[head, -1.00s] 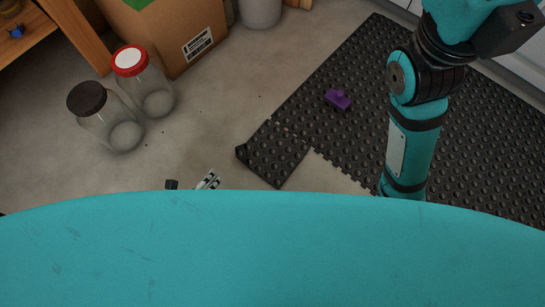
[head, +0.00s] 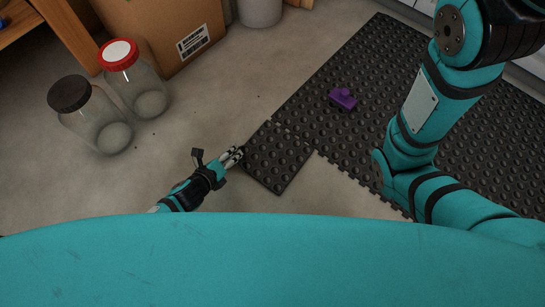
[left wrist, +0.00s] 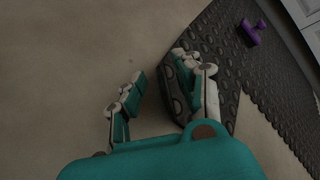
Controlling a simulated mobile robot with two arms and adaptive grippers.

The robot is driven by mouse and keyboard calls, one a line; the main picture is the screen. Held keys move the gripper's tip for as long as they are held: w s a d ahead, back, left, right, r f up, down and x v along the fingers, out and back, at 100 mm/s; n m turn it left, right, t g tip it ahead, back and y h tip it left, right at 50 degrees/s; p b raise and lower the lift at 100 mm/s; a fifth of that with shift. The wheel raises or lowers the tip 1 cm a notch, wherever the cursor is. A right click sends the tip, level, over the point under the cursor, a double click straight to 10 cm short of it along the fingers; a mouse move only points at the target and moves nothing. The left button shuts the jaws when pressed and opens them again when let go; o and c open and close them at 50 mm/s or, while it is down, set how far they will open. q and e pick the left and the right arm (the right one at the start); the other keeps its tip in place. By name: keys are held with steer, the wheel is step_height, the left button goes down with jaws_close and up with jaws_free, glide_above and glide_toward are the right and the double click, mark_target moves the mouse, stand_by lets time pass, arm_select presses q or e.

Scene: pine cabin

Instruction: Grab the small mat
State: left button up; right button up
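The small mat (head: 278,160) is a black, studded square on the floor, touching or close to the large mat's corner. My left gripper (head: 236,157) is at the small mat's left corner in the head view. In the left wrist view, the left gripper (left wrist: 158,88) has its two fingers apart. A dark, studded edge of the small mat (left wrist: 178,97) shows between them, close against the right finger. The left finger stands clear of it. Part of the mat is hidden behind the right finger. My right gripper is not in view.
Two glass jars, one red-lidded (head: 149,103) and one dark-lidded (head: 112,136), stand at left near a cardboard box (head: 160,30). Bare floor lies between jars and mats.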

arm_select(q)
steer(key=shift+b+x, duration=0.4)
steer(key=shift+x, duration=0.75)
jaws_close()
